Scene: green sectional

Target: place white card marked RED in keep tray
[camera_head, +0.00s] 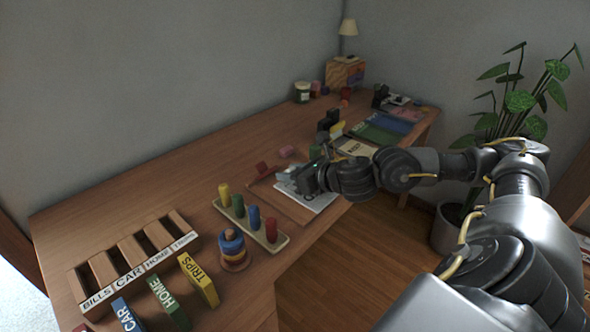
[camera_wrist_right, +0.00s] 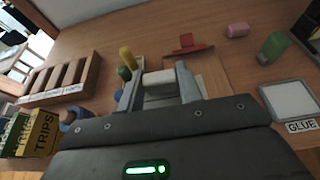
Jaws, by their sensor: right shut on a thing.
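My right gripper (camera_head: 306,181) is low over the front part of the desk, above a white sheet (camera_head: 317,201). In the right wrist view its two fingers (camera_wrist_right: 162,86) are closed on a small white piece (camera_wrist_right: 159,78). No lettering can be read on that piece, so I cannot tell whether it is the card marked RED. A flat brown tray or board (camera_head: 277,203) lies beside the gripper, partly hidden by it; no KEEP label is readable. My left gripper is not in view.
A slotted wooden rack (camera_head: 127,262) labelled BILLS, CAR, HOME and TRIPS stands at left. A peg board (camera_head: 268,238) and ring stacker (camera_head: 232,249) stand nearer. A red object (camera_head: 264,169) lies behind the brown tray. A GLUE label (camera_wrist_right: 301,127) marks a pale-topped tray at right in the wrist view.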

